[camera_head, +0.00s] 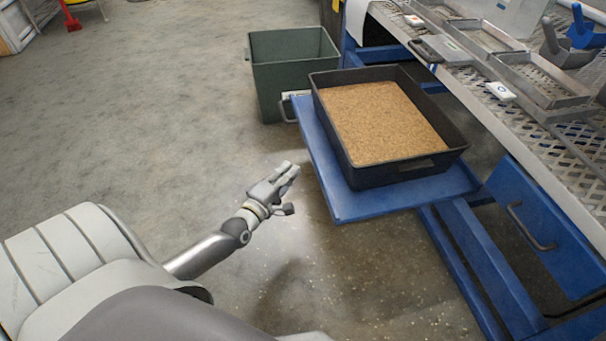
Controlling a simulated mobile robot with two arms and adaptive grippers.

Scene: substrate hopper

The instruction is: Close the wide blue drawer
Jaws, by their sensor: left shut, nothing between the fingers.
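The wide blue drawer (340,200) is pulled out from under the metal bench, and its flat blue front edge faces left. A black tray (440,163) filled with brown granular substrate (382,122) sits on it. A grey handle (288,106) shows at the drawer's far left corner, close to the green bin. My left gripper (290,172) is shut and empty. It is to the left of the drawer's front edge in the picture, apart from it, with bare floor between. My right gripper is not in view.
A dark green bin (270,85) stands beside the drawer's far corner. A second blue drawer (545,225) with a grey handle is at the right, under the perforated metal bench (570,140) holding trays and scoops.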

